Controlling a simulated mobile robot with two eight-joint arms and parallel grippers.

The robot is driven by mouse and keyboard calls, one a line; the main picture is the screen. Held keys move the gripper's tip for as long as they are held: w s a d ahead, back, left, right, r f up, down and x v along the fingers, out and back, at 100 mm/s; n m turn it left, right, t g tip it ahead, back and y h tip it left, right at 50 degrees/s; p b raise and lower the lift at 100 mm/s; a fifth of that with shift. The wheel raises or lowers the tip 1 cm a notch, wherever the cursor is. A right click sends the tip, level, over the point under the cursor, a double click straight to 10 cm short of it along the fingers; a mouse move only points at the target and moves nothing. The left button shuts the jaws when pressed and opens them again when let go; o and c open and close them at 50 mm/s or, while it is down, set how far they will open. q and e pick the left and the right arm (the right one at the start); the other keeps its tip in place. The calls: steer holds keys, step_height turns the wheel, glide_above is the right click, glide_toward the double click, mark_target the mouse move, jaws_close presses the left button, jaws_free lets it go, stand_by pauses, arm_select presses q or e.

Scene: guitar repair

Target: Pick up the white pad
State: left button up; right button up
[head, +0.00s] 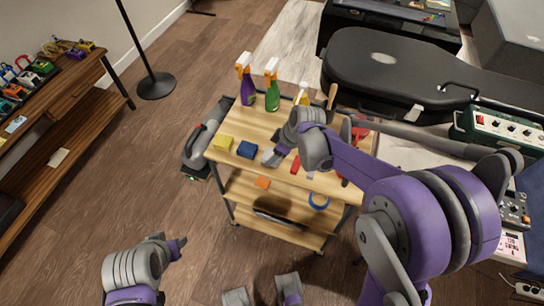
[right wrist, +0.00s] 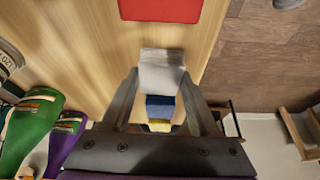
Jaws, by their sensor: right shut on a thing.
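The white pad (right wrist: 162,72) is between the two fingertips of my right gripper (right wrist: 160,80) in the right wrist view, and the fingers are closed on its sides. In the head view the pad (head: 268,158) is a small pale patch at the top of the wooden cart, partly hidden by my right gripper (head: 273,152). I cannot tell whether it touches the cart top. My left gripper (head: 180,246) is low at the left, away from the cart, over the floor; its finger opening is unclear.
On the cart top (head: 215,155) are a yellow block (head: 223,143), a blue block (head: 247,150), a red block (head: 295,165) and spray bottles (head: 271,90). Blue tape (head: 318,201) lies on a lower shelf. A guitar case (head: 400,75) is behind.

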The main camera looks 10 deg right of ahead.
steer(key=shift+c, duration=0.3)
step_height(320, 180, up, 10)
steer(key=p, duration=0.1)
stand_by(0.3)
